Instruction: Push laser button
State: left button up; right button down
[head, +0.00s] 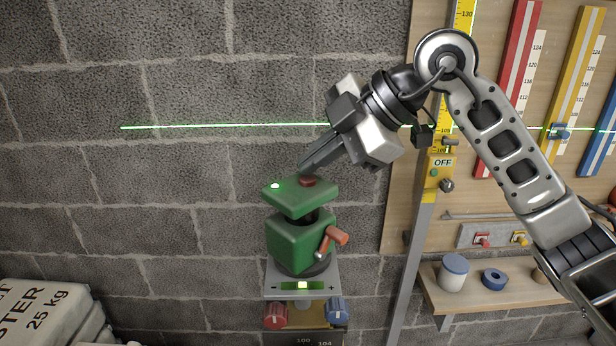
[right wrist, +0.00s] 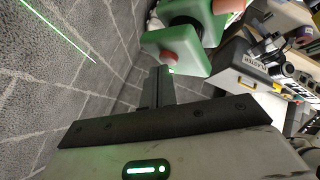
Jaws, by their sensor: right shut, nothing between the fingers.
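The green laser unit (head: 300,240) stands upright on a small levelling base at the wall. The red button (head: 309,181) is on its top plate, and a lit green lamp (head: 275,186) is beside it. My right gripper (head: 304,170) is shut and empty, pointing down with its fingertips right at the button. I cannot tell whether they touch it. In the right wrist view the fingers (right wrist: 163,72) reach toward the laser's top (right wrist: 178,48), with the button (right wrist: 198,59) close beside them. The green laser line (head: 220,126) shows on the wall. My left gripper is not in view.
A shelf (head: 500,293) holds a jar and blue tape.

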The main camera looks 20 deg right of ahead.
aim_at(317, 184)
jog(key=shift+f, duration=0.25)
dwell(0.3)
jog(key=shift+r+p, duration=0.5)
notch_tip(317, 184, up, 6)
jog(key=p, duration=0.5)
dwell(0.4)
